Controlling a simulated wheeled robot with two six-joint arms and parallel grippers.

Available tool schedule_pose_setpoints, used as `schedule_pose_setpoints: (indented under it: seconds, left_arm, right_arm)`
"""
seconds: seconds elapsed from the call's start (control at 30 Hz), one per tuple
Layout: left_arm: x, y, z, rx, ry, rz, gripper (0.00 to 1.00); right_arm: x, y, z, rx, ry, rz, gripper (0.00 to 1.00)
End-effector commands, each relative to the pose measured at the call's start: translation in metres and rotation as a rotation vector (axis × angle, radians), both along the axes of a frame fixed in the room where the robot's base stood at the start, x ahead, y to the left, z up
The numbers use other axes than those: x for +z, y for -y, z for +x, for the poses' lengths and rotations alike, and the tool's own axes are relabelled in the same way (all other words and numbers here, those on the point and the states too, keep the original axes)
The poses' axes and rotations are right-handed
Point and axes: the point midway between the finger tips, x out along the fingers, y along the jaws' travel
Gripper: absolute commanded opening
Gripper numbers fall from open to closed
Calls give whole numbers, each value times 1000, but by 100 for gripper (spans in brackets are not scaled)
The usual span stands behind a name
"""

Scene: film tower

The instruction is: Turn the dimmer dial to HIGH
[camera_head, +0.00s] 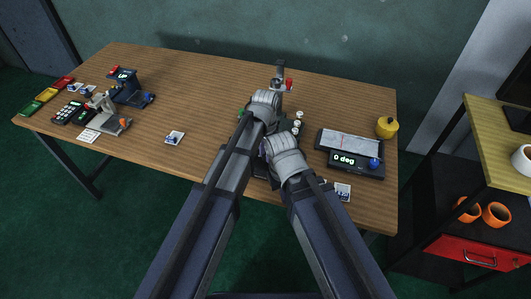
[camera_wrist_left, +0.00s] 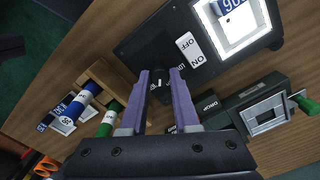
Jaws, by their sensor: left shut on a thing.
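The dimmer dial (camera_wrist_left: 160,84) is a black knob with a white pointer mark, on a dark control box (camera_wrist_left: 140,45) in the left wrist view. My left gripper (camera_wrist_left: 163,76) has its two purple fingers on either side of the knob and is shut on it. A white OFF/ON switch (camera_wrist_left: 188,48) and a bright lit panel (camera_wrist_left: 236,28) are beside the dial. I cannot read any HIGH mark. In the head view my arms hide the dial and box. My right arm reaches the same area, and its fingers cannot be made out clearly.
A wooden rack (camera_wrist_left: 112,77) holds blue and green rolls beside the box. A dark device with a green handle (camera_wrist_left: 305,104) stands close by. The table's left middle is mostly clear.

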Motion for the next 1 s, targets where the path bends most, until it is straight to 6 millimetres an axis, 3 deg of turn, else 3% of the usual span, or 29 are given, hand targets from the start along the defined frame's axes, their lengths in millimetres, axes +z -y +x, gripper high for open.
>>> schedule_pose_setpoints:
  seconds: [0.5,1.0]
  left_arm:
    - [0,0,0,-312,-1,0,0]
    - [0,0,0,-369,-1,0,0]
  right_arm:
    - [0,0,0,0,0,0,0]
    - [0,0,0,0,0,0,0]
